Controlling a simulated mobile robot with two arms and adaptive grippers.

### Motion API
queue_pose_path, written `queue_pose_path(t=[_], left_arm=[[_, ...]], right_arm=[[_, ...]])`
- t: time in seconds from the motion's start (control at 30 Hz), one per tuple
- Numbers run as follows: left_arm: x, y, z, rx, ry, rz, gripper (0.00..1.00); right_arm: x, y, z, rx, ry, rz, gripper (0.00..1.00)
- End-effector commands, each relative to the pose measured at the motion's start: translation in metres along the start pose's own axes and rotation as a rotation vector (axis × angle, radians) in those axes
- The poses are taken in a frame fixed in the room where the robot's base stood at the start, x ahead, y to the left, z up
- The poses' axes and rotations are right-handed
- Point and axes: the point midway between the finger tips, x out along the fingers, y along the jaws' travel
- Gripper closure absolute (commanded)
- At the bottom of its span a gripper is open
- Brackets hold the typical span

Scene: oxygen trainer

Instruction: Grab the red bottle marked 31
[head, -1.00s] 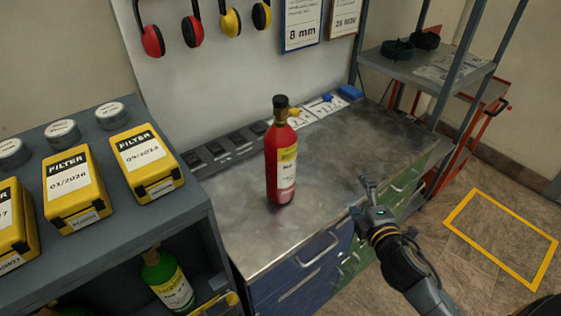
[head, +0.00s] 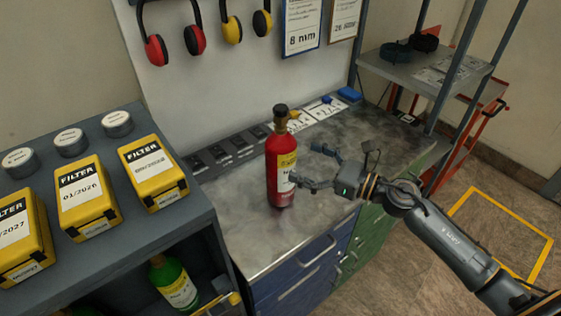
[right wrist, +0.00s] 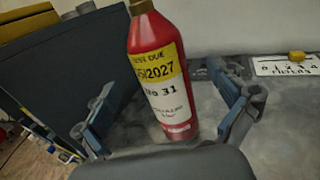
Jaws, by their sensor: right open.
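The red bottle (head: 281,162) stands upright on the metal worktop, with a dark cap and a yellow and white label. In the right wrist view the bottle (right wrist: 160,75) shows "No 31" on its label, and its top is cut off by the frame. My right gripper (head: 308,167) is open just to the right of the bottle, fingers pointing at it. In the right wrist view its fingers (right wrist: 170,105) are spread to either side of the bottle, which stands ahead of the palm. I cannot tell whether a finger touches it. My left gripper is out of view.
A grey shelf (head: 135,240) at the left holds yellow filter boxes (head: 83,195), with a green bottle (head: 174,285) below. Dark slots (head: 228,148) and a yellow item line the worktop's back. Bare worktop (head: 240,225) lies in front of the bottle.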

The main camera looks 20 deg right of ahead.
Motion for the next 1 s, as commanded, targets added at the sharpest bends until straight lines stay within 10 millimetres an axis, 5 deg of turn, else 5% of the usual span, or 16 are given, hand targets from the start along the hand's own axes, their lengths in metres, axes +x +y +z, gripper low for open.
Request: queue_pose_path(t=[0.53,0.83,1.0], left_arm=[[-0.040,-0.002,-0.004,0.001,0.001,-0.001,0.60],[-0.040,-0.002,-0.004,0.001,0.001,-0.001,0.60],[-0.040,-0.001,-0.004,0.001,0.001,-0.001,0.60]], right_arm=[[0.061,0.001,0.009,0.004,-0.003,0.000,0.04],[0.066,0.001,0.005,0.001,0.000,0.000,0.04],[0.066,0.001,0.005,0.001,0.000,0.000,0.35]])
